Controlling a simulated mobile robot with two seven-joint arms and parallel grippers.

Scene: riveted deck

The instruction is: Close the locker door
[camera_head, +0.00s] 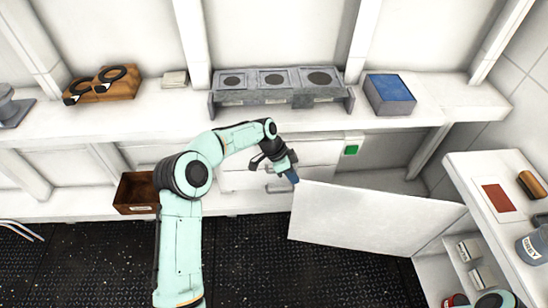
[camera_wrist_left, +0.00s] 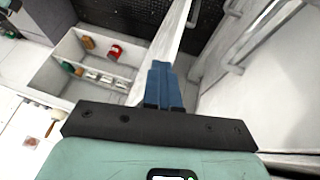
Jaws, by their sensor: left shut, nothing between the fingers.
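The locker door (camera_head: 365,218) is a plain white panel. It stands wide open, reaching left from the locker (camera_head: 458,162) on the right. My left gripper (camera_head: 292,175) is shut and empty at the far corner of the door's free left end; I cannot tell whether it touches. In the left wrist view, the shut blue fingers (camera_wrist_left: 165,85) point at the white door panel (camera_wrist_left: 172,35), and the open locker (camera_wrist_left: 62,72) with its shelves lies to the left. Only a piece of my right arm shows at the lower right; its gripper is out of view.
The locker holds boxes and a red item (camera_wrist_left: 115,52). A grey bottle (camera_head: 533,247) stands on its top. Drawers with handles (camera_head: 300,180) are behind my left gripper. A brown bin (camera_head: 136,190) sits at left. The dark floor (camera_head: 310,275) before the door is clear.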

